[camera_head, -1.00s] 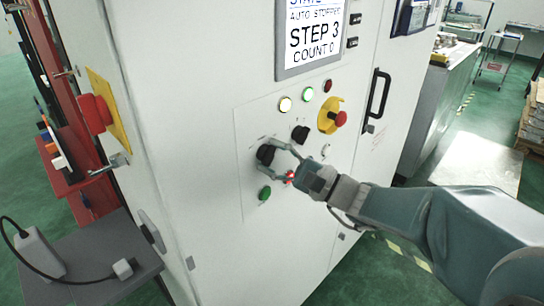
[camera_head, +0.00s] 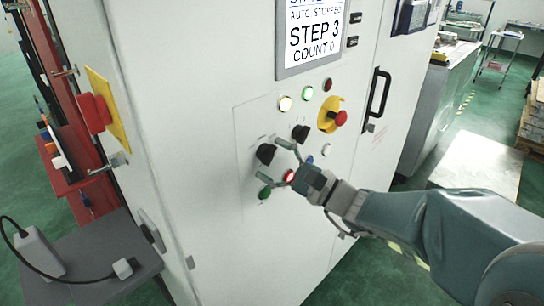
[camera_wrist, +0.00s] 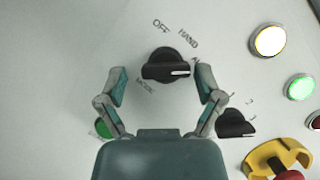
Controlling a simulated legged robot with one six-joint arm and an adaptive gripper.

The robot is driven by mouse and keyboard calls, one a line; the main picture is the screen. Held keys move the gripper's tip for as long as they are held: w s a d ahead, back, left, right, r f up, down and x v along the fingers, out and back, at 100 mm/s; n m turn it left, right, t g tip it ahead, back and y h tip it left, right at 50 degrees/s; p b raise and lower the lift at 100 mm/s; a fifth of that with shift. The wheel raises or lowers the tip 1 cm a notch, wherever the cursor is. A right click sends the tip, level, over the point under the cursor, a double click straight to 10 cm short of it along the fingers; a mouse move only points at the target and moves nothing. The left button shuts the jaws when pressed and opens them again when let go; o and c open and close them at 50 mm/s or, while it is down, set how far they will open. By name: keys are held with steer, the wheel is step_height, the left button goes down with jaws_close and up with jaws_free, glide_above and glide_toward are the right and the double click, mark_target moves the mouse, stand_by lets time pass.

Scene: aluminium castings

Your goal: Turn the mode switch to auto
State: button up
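The mode switch is a black rotary knob (camera_wrist: 166,66) with OFF, HAND and MODE printed around it. Its white pointer line faces right, toward a label mostly hidden by a fingertip. It also shows on the cabinet front in the head view (camera_head: 266,153). My gripper (camera_wrist: 160,78) is open, with one finger to each side of the knob and gaps between them and it. In the head view my gripper (camera_head: 272,160) stands slightly off the panel in front of the knob. The display (camera_head: 313,38) reads AUTO STOPPED, STEP 3, COUNT 0.
A second black knob (camera_head: 300,133) is close to the upper right. A red emergency stop (camera_head: 340,118) on yellow, lit white and green lamps, and red and green buttons surround it. A door handle (camera_head: 377,94) is farther right. A grey shelf (camera_head: 95,262) is at lower left.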

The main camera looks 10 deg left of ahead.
steer(key=shift+r, duration=0.2)
steer(key=shift+d, duration=0.3)
steer(key=v, duration=1.1)
steer(key=shift+s+f, duration=0.15)
steer(key=shift+f, duration=0.2)
